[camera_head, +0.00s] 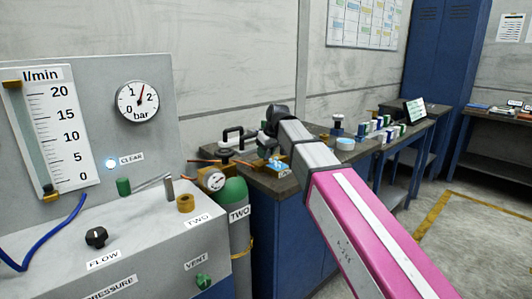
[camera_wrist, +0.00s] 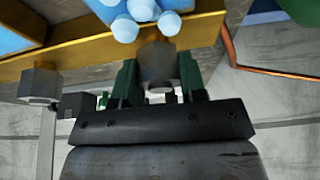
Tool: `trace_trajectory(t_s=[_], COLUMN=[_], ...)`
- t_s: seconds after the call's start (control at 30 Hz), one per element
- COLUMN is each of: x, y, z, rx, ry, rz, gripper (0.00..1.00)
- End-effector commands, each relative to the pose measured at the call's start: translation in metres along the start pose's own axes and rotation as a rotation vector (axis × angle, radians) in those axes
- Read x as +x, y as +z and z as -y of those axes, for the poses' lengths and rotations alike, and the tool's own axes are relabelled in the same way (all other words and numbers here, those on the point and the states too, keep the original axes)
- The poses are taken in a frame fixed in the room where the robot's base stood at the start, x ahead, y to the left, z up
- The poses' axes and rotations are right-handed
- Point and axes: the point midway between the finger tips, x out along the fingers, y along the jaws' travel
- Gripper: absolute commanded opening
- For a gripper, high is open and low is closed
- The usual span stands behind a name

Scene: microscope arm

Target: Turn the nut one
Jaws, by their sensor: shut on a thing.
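In the wrist view, a grey metal nut (camera_wrist: 158,66) sits below a brass-coloured bar (camera_wrist: 90,55). My gripper (camera_wrist: 158,80) has its two green fingers on either side of this nut and is shut on it. A second grey nut (camera_wrist: 40,84) sits on the same bar to the left, clear of the fingers. No number or label on either nut can be read. In the head view, my gripper is at the bench around a small blue fitting (camera_head: 270,166), and the nuts are too small to make out.
Blue rounded parts (camera_wrist: 145,14) sit just above the held nut. A copper pipe (camera_wrist: 232,60) bends at the right. In the head view, a green cylinder (camera_head: 238,225) with a gauge (camera_head: 214,180) stands left of the bench, beside the grey flow panel (camera_head: 150,235). Bottles (camera_head: 337,125) stand further back.

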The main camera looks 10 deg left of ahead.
Motion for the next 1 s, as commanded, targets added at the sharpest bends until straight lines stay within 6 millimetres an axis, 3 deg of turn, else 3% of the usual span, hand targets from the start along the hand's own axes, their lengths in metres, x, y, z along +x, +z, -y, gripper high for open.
trace_trajectory(t_s=[1.0], x=[0.0001], y=[-0.0011], z=[0.0003], rx=[0.884], ry=[0.369], rz=[0.0], gripper=[0.15])
